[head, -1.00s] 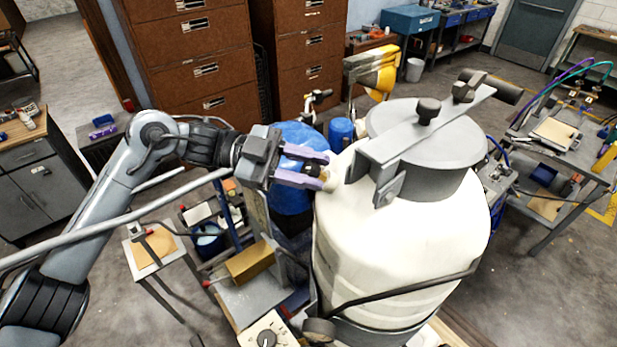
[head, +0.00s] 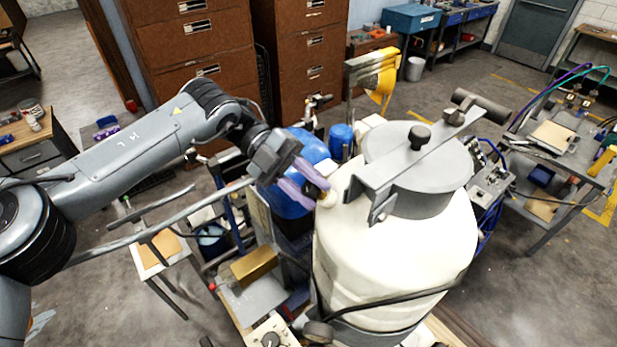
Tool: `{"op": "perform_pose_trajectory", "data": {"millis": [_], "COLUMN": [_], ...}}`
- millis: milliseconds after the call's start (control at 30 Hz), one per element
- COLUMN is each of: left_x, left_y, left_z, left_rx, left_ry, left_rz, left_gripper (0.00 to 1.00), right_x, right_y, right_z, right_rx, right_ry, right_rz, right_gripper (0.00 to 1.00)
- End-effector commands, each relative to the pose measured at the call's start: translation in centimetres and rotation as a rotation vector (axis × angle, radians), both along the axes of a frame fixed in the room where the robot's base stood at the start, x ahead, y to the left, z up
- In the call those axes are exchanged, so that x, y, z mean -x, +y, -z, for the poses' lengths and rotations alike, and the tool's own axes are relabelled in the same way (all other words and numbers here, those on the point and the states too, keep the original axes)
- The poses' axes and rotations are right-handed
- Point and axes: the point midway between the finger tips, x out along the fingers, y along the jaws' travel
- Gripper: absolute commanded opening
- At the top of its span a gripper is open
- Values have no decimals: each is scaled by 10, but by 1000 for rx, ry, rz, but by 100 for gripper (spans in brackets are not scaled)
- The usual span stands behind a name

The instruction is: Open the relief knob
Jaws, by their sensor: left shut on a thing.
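The relief knob (head: 314,190) is a small dark knob on a pale brass-coloured fitting (head: 328,198) at the upper left shoulder of the white tank (head: 390,255). My left gripper (head: 313,191) comes in from the left with its purple fingers around the knob and is shut on it. The fingers hide part of the knob, and its exact turn cannot be seen. The tank carries a grey lid (head: 430,165) with a clamp bar (head: 415,155) across it. My right gripper is not in view.
A blue drum (head: 300,160) stands just behind and left of the tank. A grey handle rail (head: 150,228) runs below my left arm. A black hose (head: 390,297) crosses the tank's front. A workbench (head: 545,165) stands to the right. Brown cabinets are behind.

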Motion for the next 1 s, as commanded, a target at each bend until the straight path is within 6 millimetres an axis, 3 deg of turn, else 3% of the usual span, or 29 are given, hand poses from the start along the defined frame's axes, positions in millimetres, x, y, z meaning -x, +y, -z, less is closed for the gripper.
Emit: {"op": "perform_pose_trajectory", "data": {"millis": [300, 833, 867, 1000], "left_x": [2, 2, 2, 2], "left_y": [-1, -2, -2, -2], "left_z": [-2, -1, -1, 0], "left_rx": [-8, -7, -8, -8], "left_ry": [-93, -111, -111, -111], "left_rz": [90, 109, 108, 107], "left_gripper": [3, 3, 35, 56], "right_x": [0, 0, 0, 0], "right_y": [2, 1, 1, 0], "right_z": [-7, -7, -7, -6], "right_rx": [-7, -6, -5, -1], "right_ry": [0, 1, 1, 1], "right_rz": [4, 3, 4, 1], "right_gripper": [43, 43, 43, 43]}}
